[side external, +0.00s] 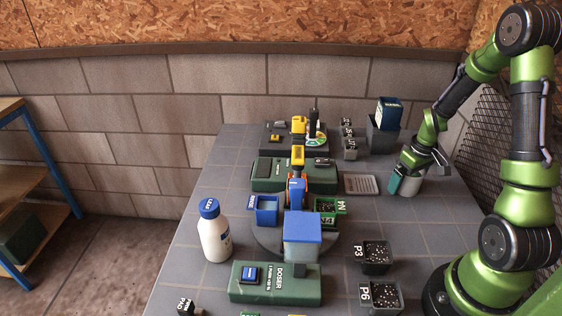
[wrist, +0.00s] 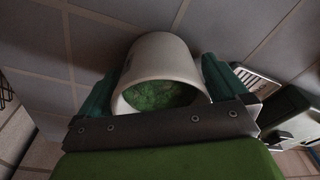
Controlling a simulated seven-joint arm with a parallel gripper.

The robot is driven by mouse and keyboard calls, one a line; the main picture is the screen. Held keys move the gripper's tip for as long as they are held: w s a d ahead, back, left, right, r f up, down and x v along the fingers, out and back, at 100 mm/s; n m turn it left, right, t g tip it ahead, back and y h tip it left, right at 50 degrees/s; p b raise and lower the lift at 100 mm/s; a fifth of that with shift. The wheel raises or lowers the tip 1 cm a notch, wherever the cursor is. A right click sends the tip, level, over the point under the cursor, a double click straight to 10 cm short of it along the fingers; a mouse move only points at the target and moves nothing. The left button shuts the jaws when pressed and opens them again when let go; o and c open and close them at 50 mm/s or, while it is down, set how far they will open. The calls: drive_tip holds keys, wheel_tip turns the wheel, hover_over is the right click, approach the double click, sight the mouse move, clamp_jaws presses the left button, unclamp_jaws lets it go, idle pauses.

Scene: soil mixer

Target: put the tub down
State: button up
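The tub (wrist: 158,50) is pale and round, with green material inside, and fills the middle of the wrist view. The teal fingers of my gripper (wrist: 155,82) lie along both its sides, and the gripper looks shut on it. In the side view the tub (side external: 411,186) is at the right part of the table, partly hidden by my gripper (side external: 400,180). It is low over the grey table (side external: 405,235); I cannot tell whether its base touches the surface.
A grey flat plate (side external: 360,184) lies just left of the tub. Behind stand a grey bin with a blue box (side external: 389,112) and several small labelled pots (side external: 350,148). Pots P3 (side external: 376,265) and P6 (side external: 380,299) are nearer. The table between them and the tub is clear.

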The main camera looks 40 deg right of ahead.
wheel_tip(320, 180, up, 12)
drive_tip(key=s, duration=0.1)
drive_tip(key=s+a+r+t+y, duration=0.1)
drive_tip(key=a+r+t, duration=0.2)
drive_tip(key=a, duration=1)
drive_tip(key=s+a+r+m+t+y, duration=0.1)
drive_tip(key=s+a+r+t, duration=0.1)
drive_tip(key=a+r, duration=0.6)
drive_tip(key=a, duration=0.5)
drive_tip(key=shift+s+a+r+t, duration=0.15)
drive_tip(key=shift+a+r+t, duration=0.2)
drive_tip(key=shift+r+t, duration=0.05)
